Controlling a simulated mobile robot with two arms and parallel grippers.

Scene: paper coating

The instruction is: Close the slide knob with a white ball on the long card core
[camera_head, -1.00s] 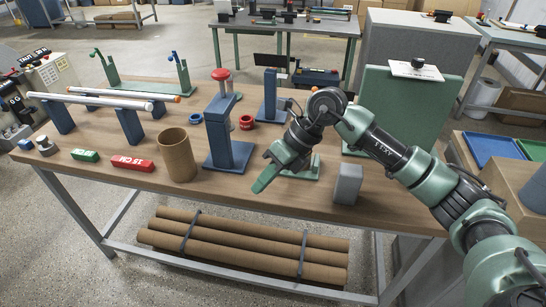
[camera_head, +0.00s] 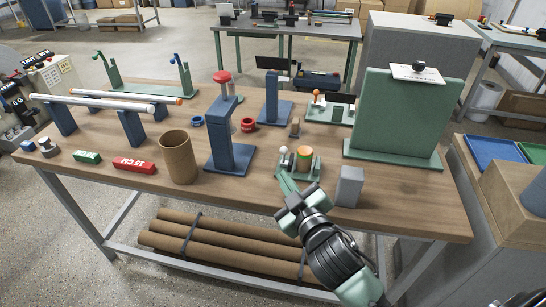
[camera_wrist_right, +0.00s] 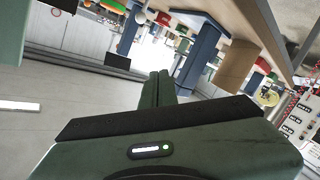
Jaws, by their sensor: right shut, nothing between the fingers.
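A small white ball knob (camera_head: 283,150) sits at the left side of a low green fixture (camera_head: 312,176) near the front of the workbench. Beside the knob, the fixture bears a short upright piece with a green side and an orange-brown top (camera_head: 305,155). I cannot tell from here how far the slide is open. My right gripper (camera_head: 281,180) is shut and empty, its fingertips close to the fixture's front-left edge, below the knob. Contact cannot be made out. The shut fingers also show in the right wrist view (camera_wrist_right: 159,84). My left gripper is out of view.
A grey block (camera_head: 349,187) stands just right of the fixture. A blue press stand (camera_head: 230,155) and an open brown card tube (camera_head: 177,157) stand to the left.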

